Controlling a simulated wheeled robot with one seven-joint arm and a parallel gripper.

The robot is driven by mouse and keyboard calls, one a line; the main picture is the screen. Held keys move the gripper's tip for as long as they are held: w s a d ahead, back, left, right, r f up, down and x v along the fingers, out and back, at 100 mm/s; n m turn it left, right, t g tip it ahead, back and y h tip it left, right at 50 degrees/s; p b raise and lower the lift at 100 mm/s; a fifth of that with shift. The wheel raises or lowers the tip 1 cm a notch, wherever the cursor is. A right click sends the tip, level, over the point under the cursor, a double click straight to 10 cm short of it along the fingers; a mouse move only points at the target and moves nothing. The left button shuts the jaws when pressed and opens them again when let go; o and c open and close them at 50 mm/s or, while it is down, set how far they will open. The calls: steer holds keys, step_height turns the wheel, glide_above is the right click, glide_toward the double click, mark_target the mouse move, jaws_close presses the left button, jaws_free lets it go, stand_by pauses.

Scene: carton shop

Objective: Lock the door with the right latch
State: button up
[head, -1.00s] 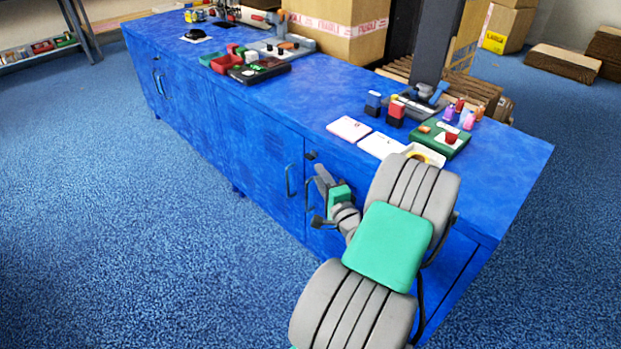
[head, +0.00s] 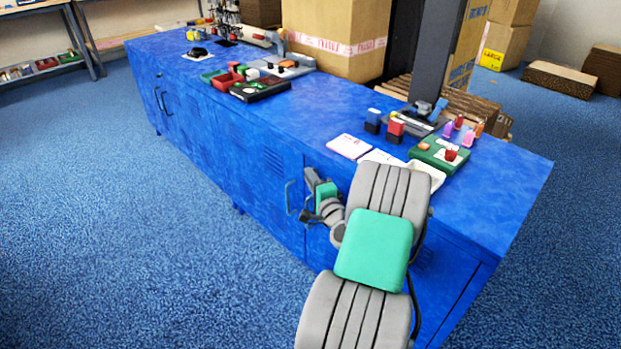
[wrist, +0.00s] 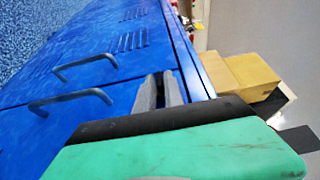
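The long blue cabinet (head: 262,165) has doors along its front. Two grey bar handles sit side by side at the right-hand doors; the left one (head: 288,198) is clear in the head view, the other is mostly behind my gripper. Both handles show in the wrist view, the farther one (wrist: 85,65) and the nearer one (wrist: 70,99). My gripper (head: 312,178) is at the upper edge of the right door, just above the handles. In the wrist view its grey fingers (wrist: 159,90) are close together against the door front. The latch is hidden at the fingers; whether they touch it does not show.
On the cabinet top near my arm are white cards (head: 348,146), stamps (head: 395,130), a green tray (head: 430,152) and small bottles (head: 468,137). A large carton (head: 335,40) stands behind. The blue floor in front is clear.

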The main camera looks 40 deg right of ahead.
jaws_close()
steer(key=shift+r+p, duration=0.2)
steer(key=shift+p, duration=0.3)
